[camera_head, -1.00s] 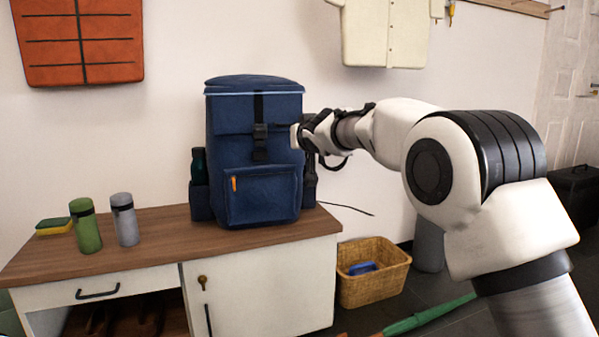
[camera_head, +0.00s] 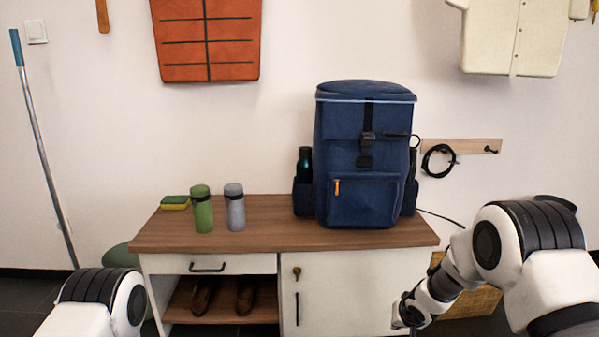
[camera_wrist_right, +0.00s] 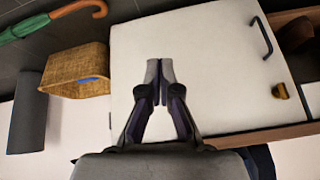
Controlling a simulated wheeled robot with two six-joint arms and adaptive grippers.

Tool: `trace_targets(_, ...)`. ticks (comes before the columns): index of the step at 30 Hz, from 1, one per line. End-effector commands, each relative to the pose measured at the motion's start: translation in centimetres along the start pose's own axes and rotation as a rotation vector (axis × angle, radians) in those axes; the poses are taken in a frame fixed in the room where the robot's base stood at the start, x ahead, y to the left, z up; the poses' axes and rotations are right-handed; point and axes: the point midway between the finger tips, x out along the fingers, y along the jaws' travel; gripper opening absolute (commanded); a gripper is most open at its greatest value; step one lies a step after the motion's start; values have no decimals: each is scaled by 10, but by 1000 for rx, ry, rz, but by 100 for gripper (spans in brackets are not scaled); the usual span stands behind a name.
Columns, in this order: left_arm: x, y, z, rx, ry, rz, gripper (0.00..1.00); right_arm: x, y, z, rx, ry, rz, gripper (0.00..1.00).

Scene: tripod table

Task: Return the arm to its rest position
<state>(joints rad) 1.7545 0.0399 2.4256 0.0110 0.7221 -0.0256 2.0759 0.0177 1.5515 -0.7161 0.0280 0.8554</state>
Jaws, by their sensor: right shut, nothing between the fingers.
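My right arm bends down at the right of the head view. Its gripper (camera_head: 408,316) is low in front of the white cabinet door. In the right wrist view my right gripper (camera_wrist_right: 160,72) is shut, its fingertips together with nothing between them, and the white cabinet door (camera_wrist_right: 205,45) lies behind it. In the head view a white and black part of my left arm (camera_head: 105,300) shows at the lower left; its gripper is outside the picture.
The wooden-topped cabinet (camera_head: 265,235) bears a blue backpack (camera_head: 362,150), a green canister (camera_head: 202,208), a grey canister (camera_head: 235,206) and a sponge (camera_head: 175,203). A wicker basket (camera_wrist_right: 75,72) stands beside it. A black cable loop (camera_head: 438,162) hangs by the wall rack (camera_head: 470,146).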

Motion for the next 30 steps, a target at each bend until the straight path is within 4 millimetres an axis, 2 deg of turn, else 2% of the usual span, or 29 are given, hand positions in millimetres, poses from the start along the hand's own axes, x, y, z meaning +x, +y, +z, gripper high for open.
trace_targets(1,-20,0,0,0,-4,1,89,-1,4,42,17,-85,-3,0)
trace_targets(2,-26,0,1,-1,-6,1,89,1,6,70,29,-133,-4,0)
trace_targets(3,-33,0,2,-1,-8,1,89,1,10,106,43,-194,-7,0)
trace_targets(5,-43,0,3,-2,-13,2,89,-5,14,161,65,-282,-10,0)
trace_targets(6,-50,0,4,-2,-16,2,89,-12,18,197,78,-338,-10,0)
trace_targets(9,-64,1,6,-4,-23,3,89,-40,25,275,105,-458,-3,0)
trace_targets(12,-74,1,8,-5,-30,4,89,-72,32,334,119,-542,11,0)
trace_targets(15,-80,1,9,-7,-36,5,89,-108,40,379,118,-602,33,0)
trace_targets(18,-80,1,12,-9,-42,6,89,-145,50,411,89,-630,62,0)
trace_targets(20,-79,2,13,-12,-48,7,89,-168,59,422,33,-619,85,0)
trace_targets(22,-79,2,14,-16,-52,8,89,-161,64,408,-84,-539,78,0)
trace_targets(23,-92,2,14,-18,-54,8,89,-172,62,400,-119,-538,65,0)
trace_targets(24,-113,2,13,-18,-54,8,89,-190,60,390,-112,-540,65,0)
trace_targets(30,-177,2,9,-17,-51,8,89,-244,54,358,-109,-542,65,0)
